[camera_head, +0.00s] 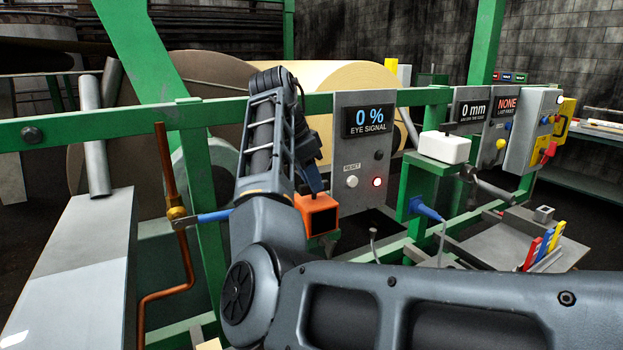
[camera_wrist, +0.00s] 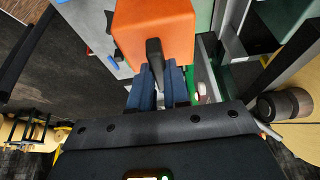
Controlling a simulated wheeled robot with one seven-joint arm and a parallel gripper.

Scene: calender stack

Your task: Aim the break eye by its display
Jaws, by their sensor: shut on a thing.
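The break eye is an orange box (camera_head: 318,217) just below my gripper (camera_head: 312,180) in the head view. In the wrist view the orange box (camera_wrist: 153,28) fills the top middle. A dark handle (camera_wrist: 154,50) sticks out from it, and the blue fingers of my gripper (camera_wrist: 157,80) are shut on this handle. The display (camera_head: 367,120) on a grey panel reads "0 % EYE SIGNAL". My arm hides part of the box's surroundings.
A green rail (camera_head: 70,132) crosses behind my arm, with large paper rolls (camera_head: 335,85) beyond. A copper pipe with a blue-handled valve (camera_head: 178,213) stands at left. At right are a white box (camera_head: 444,147), more display panels (camera_head: 472,108) and a grey tray (camera_head: 500,245).

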